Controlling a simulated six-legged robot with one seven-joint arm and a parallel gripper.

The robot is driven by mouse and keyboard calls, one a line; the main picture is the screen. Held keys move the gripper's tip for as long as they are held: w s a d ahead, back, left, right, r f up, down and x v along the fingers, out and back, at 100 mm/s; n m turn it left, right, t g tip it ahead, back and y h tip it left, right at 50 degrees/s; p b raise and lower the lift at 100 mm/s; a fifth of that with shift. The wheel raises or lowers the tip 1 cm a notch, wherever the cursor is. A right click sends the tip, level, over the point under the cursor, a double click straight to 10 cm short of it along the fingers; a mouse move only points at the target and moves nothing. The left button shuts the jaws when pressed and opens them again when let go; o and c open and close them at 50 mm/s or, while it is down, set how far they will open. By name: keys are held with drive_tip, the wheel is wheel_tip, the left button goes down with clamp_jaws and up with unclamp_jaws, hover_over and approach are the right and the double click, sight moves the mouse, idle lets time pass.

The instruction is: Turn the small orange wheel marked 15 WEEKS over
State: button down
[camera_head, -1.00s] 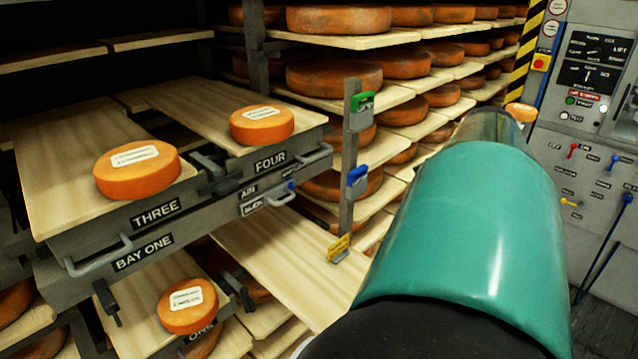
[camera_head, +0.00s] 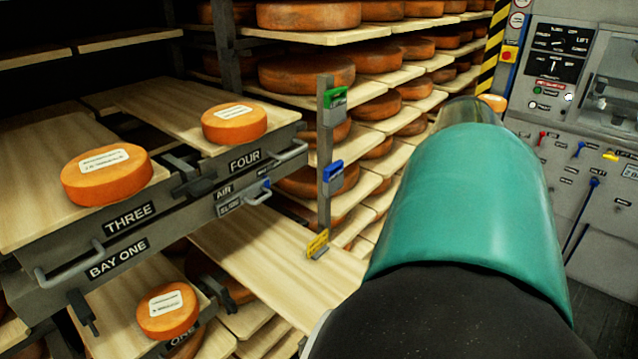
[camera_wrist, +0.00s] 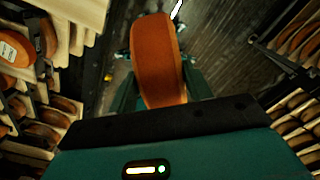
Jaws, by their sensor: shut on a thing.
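My gripper (camera_wrist: 156,84) is shut on a small orange wheel (camera_wrist: 157,50) in the wrist view. The wheel stands on edge between the two fingers, held clear above the dark floor. No readable label shows on it, though a thin white strip shows beside its upper right edge. In the head view my teal arm hides the gripper, and only a bit of orange (camera_head: 492,101) shows past the arm's far end. Other small labelled wheels sit flat on board THREE (camera_head: 60,205), on board FOUR (camera_head: 150,110) and on the lower board ONE (camera_head: 115,300); their labels are too small to read.
An empty board (camera_head: 285,260) lies right of bay one. A post with green, blue and yellow tags (camera_head: 325,150) stands beside it. Racks of large wheels (camera_head: 305,73) fill the back. A grey control panel (camera_head: 560,120) with levers stands at the right.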

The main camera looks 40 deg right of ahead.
drive_tip(key=shift+d+m, duration=0.15)
drive_tip(key=shift+m, duration=0.85)
drive_tip(key=shift+s+d, duration=0.1)
drive_tip(key=shift+s, duration=0.1)
drive_tip(key=s+d+f+t+y, duration=0.4)
drive_tip(key=f+t+y, duration=0.2)
drive_tip(key=t+y, duration=0.5)
drive_tip(key=shift+s+d+t, duration=0.2)
drive_tip(key=shift+s+t, duration=0.2)
drive_tip(key=shift+f, duration=0.2)
drive_tip(key=shift+s+d+f+t+y, duration=0.1)
drive_tip(key=shift+f+t+y, duration=0.25)
drive_tip(key=shift+t+y, duration=0.25)
